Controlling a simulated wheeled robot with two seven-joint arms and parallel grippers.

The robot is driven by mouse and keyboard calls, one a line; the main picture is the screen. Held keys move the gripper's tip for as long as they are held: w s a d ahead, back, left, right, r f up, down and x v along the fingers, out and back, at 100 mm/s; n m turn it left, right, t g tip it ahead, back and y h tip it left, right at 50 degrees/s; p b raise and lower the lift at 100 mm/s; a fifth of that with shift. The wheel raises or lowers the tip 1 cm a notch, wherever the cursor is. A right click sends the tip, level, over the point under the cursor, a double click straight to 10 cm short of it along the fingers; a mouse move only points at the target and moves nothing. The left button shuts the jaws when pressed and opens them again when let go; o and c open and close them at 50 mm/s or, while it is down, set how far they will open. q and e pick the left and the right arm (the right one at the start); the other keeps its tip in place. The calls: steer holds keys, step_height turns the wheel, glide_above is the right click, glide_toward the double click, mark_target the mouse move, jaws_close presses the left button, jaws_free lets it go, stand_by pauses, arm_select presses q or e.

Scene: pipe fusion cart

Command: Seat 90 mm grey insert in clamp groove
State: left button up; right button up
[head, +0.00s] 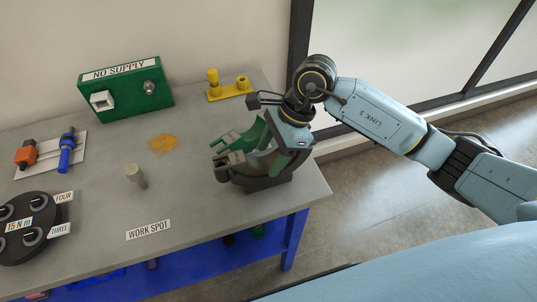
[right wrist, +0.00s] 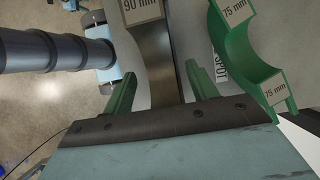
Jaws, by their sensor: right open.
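The grey 90 mm insert (right wrist: 150,45) is a curved band with a labelled end, running between my right gripper's two green fingers (right wrist: 157,72) in the right wrist view. The fingers are open, with a gap on each side of the band. In the head view, the dark clamp (head: 268,184) stands at the table's right end, with the grey insert's end (head: 234,159) at its left side. I cannot tell whether the insert sits fully in the groove. My right gripper (head: 283,148) is over the clamp, its fingertips mostly hidden. My left gripper is not in view.
A green 75 mm insert (right wrist: 237,45) is beside the grey one. A green NO SUPPLY box (head: 126,92) and yellow stand (head: 230,92) are at the back. A small pale peg (head: 136,176) stands mid-table. The table (head: 190,200) is clear around the WORK SPOT label (head: 149,230).

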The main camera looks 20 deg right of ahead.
steer(key=v, duration=1.2)
